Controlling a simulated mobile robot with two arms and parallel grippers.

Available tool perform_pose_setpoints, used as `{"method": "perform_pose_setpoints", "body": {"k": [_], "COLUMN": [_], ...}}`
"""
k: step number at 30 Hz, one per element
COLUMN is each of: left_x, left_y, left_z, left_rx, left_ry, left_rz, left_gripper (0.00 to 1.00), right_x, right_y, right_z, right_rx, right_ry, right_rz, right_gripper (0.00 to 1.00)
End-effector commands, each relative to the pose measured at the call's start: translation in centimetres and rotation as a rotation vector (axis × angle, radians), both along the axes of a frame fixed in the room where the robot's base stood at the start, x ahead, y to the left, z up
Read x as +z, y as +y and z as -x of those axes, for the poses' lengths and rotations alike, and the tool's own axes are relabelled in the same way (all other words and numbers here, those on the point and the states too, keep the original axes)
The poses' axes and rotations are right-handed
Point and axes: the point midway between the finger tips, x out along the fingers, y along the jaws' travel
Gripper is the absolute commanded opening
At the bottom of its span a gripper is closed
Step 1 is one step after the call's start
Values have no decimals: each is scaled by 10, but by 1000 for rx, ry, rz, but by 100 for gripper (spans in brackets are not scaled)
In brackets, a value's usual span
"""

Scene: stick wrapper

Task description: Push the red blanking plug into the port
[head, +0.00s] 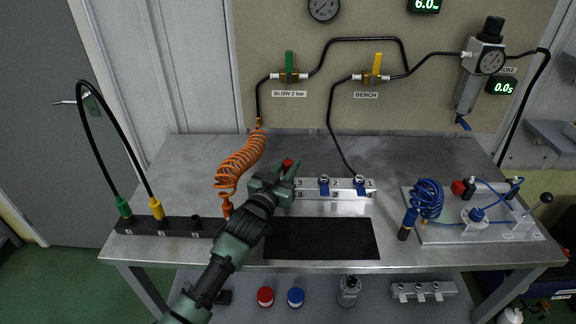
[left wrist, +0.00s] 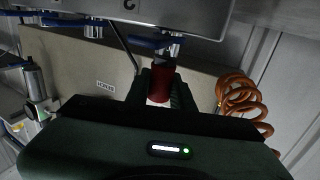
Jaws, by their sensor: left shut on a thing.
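The red blanking plug (head: 288,163) is held in my left gripper (head: 285,174), near the left end of the silver port block (head: 342,194). In the left wrist view the plug (left wrist: 160,84) sits between the two dark fingers, its pale end toward the palm. The port block (left wrist: 190,12) fills the top of that view, with metal fittings and blue levers below it. One fitting (left wrist: 173,47) is just beyond the plug's far end; I cannot tell whether they touch. In the head view my gripper hides part of the block's left end near number 3. My right gripper is not in view.
An orange coiled hose (head: 238,163) stands close to the left of my gripper. A black mat (head: 320,240) lies in front of the block. A blue coiled hose (head: 428,198) and a fixture plate (head: 475,232) are at right. A black hose (head: 331,118) drops to the block.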

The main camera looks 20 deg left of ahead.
Motion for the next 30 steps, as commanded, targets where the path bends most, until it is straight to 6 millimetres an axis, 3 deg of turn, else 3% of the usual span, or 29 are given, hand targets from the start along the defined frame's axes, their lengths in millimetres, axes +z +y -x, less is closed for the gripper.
{"method": "perform_pose_setpoints", "body": {"k": [1, 3, 4, 15, 30], "left_x": [-4, -3, -3, -3, -3], "left_y": [0, 0, 0, 1, 8], "left_z": [0, 0, 0, 5, 74], "left_rx": [1, 1, 1, 1, 0], "left_ry": [5, 5, 4, 5, 4], "left_rz": [0, -1, 0, -1, 0], "left_gripper": [26, 45, 48, 48, 48], "right_x": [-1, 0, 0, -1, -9], "right_y": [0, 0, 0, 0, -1], "right_z": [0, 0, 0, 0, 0], "right_rx": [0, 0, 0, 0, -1], "right_ry": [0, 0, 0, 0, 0], "right_rz": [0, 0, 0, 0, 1], "right_gripper": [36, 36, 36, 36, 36]}}
